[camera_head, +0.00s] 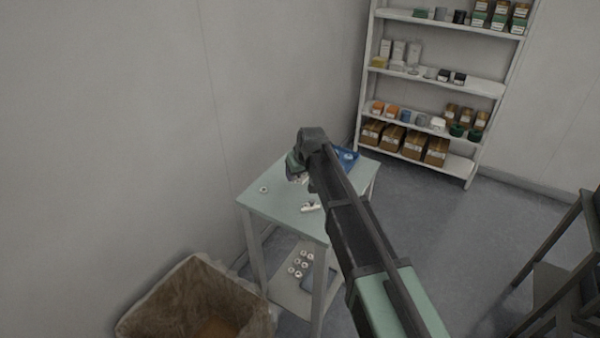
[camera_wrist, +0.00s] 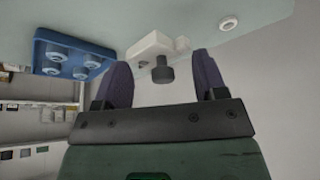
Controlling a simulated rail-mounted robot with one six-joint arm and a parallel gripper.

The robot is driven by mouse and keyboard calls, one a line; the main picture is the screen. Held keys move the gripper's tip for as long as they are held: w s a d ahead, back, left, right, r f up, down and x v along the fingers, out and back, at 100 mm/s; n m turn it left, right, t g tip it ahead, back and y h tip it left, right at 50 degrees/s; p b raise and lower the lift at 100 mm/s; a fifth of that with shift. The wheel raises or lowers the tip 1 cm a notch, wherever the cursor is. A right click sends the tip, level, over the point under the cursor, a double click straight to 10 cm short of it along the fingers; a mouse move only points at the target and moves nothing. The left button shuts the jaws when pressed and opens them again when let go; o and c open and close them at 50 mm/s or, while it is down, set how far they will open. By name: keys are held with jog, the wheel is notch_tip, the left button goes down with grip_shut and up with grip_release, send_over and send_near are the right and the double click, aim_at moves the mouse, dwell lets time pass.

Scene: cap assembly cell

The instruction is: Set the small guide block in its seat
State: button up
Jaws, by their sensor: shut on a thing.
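My gripper (camera_wrist: 162,72) is over the table and also shows in the head view (camera_head: 296,176). Its two dark fingers are on either side of a small white block, which I take to be the guide block (camera_wrist: 148,46). A short dark cylinder (camera_wrist: 162,71) shows against the block, between the fingers. The arm partly hides this spot in the head view. Another white piece (camera_head: 311,207) lies on the table nearer the front edge; whether it holds the seat I cannot tell.
A blue tray (camera_wrist: 50,38) with several round pieces is on the table (camera_head: 262,205). A white ring (camera_wrist: 229,24) lies on the other side. Several rings rest on the lower shelf. A lined bin (camera_head: 165,318) and stocked shelving (camera_head: 440,82) stand nearby.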

notch_tip(320, 180, up, 14)
jog(key=f+p, duration=0.1)
jog(key=p, duration=1)
notch_tip(320, 180, down, 4)
jog(key=b, duration=0.4)
jog(key=shift+r, duration=0.55)
